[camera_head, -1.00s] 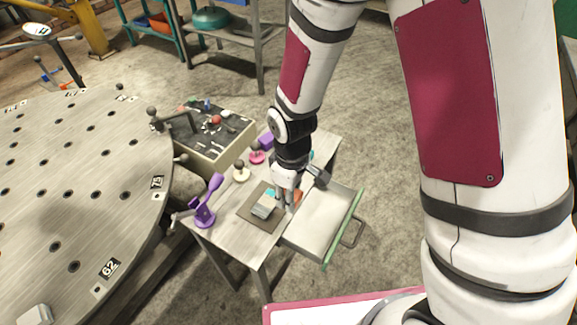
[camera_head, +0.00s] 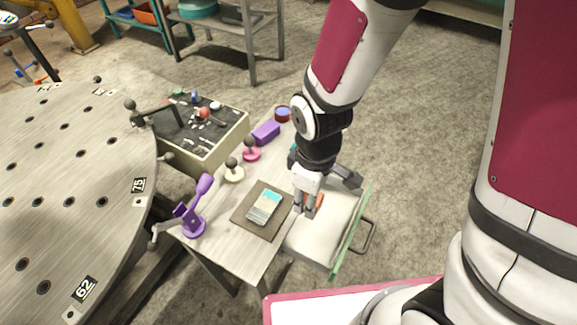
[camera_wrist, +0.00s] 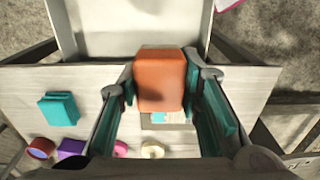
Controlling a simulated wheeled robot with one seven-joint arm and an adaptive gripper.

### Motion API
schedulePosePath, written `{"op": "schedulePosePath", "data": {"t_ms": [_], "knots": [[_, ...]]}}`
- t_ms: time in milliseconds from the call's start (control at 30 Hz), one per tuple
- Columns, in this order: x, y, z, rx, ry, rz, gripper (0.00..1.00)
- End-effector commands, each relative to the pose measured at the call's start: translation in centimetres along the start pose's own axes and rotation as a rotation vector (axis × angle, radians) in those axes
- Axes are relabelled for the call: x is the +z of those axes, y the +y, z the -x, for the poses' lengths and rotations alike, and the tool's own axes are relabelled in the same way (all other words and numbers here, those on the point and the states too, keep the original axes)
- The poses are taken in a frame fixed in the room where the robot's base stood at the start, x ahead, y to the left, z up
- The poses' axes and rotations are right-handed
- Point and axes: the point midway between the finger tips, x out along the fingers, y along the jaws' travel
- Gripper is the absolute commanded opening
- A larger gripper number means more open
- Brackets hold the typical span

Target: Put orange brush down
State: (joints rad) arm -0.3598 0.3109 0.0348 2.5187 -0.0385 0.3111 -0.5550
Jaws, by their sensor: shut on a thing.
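My gripper (camera_head: 307,206) is shut on the orange brush (camera_wrist: 160,80), whose block-like body sits between the two fingers in the wrist view. In the head view only a small orange part of the brush (camera_head: 319,201) shows beside the fingers. The gripper is over the near part of the open drawer (camera_head: 320,245), by the table's right edge. The brush appears to be held above the surfaces; the exact gap cannot be told. Its underside is hidden.
The drawer's interior looks bare.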

Motion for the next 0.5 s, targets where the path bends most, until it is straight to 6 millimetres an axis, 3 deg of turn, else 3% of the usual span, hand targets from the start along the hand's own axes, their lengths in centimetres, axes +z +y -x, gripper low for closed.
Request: {"op": "schedulePosePath", "data": {"t_ms": [233,500], "knots": [[-0.3,0.3,-0.6,0.0,0.002,0.001,0.02],[-4.9,4.5,-1.1,-0.001,0.001,0.0,0.02]]}}
